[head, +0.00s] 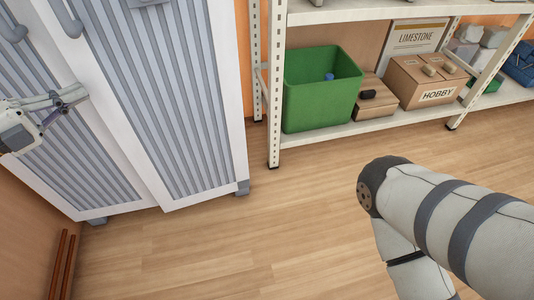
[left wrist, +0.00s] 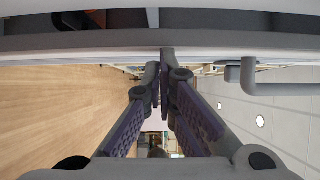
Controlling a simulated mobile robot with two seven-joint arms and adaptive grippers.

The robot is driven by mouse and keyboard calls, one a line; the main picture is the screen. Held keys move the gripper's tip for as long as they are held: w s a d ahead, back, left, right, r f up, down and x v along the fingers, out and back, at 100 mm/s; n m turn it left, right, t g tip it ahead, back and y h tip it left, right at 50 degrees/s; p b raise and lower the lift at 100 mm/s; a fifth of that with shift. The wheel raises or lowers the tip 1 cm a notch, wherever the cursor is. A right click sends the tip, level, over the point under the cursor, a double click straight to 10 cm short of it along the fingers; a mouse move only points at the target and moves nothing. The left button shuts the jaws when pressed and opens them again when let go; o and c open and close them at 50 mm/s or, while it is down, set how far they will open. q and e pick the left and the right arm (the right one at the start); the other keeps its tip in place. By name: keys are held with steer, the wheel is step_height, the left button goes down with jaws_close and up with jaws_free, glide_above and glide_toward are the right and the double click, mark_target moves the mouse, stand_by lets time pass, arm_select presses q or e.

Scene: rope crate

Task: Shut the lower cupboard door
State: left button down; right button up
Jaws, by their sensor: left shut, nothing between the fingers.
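The cupboard's right door (head: 165,100), a white frame with grey ribbed panels, fills the upper left of the head view. Its lower left corner sits slightly proud of the left door (head: 60,150), so it looks a little ajar; I cannot tell how far. Grey bar handles show on the right door (head: 68,20) and left door (head: 12,30). My left gripper (head: 80,94) is shut and empty in front of the doors, below the handles. In the left wrist view its fingertips (left wrist: 164,58) meet near a grey edge; I cannot tell whether they touch it. My right gripper is out of view.
A white metal shelf (head: 370,131) stands right of the cupboard. It holds a green crate (head: 315,100), a cardboard HOBBY box (head: 425,88) and other boxes. Wooden floor (head: 250,235) is clear in front. My right arm occupies the lower right.

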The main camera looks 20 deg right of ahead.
arm_select(q)
steer(key=shift+w+a, duration=0.15)
steer(key=shift+w, duration=0.55)
